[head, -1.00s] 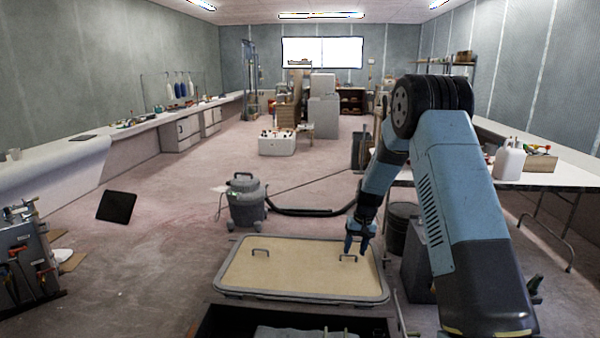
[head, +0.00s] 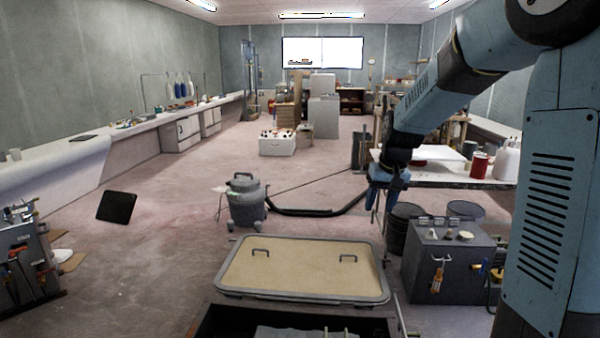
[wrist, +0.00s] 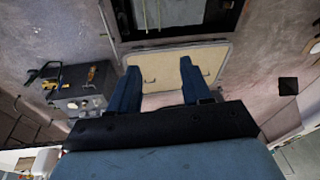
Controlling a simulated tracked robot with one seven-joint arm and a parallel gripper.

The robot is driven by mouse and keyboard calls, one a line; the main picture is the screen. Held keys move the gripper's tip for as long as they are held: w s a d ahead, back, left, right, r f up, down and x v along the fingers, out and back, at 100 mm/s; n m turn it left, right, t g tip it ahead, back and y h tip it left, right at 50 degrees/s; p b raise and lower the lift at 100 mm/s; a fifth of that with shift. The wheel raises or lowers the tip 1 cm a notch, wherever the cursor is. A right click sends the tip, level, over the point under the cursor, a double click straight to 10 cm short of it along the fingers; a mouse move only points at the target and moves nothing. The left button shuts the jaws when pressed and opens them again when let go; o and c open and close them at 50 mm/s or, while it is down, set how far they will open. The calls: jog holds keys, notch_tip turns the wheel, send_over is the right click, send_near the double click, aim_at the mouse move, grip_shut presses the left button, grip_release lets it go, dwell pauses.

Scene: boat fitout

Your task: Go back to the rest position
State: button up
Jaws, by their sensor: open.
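My gripper (head: 386,196) hangs from my blue arm right of centre in the head view, above and to the right of the framed hatch panel. In the wrist view its two blue fingers (wrist: 157,88) stand apart with nothing between them. The beige panel (head: 300,268) with a grey rim and two black handles lies flat on its stand, and no finger touches it. The panel also shows beyond the fingers in the wrist view (wrist: 170,68).
A dark open bin (head: 225,322) stands in front of the panel. A grey tool cabinet (head: 450,265) is at right, with buckets behind it. A shop vacuum (head: 246,200) with a black hose is behind the panel. A white table (head: 450,172) is at right.

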jog(key=s+r+t, duration=0.1)
jog(key=s+r, duration=0.2)
jog(key=s, duration=0.6)
jog(key=s+d+r+t, duration=0.1)
jog(key=s+r, duration=0.2)
jog(key=s, duration=0.7)
jog(key=s+d+r+t+h, duration=0.1)
jog(key=s+r, duration=0.2)
jog(key=s, duration=0.6)
jog(key=shift+s+d, duration=0.2)
jog(key=shift+s, duration=0.1)
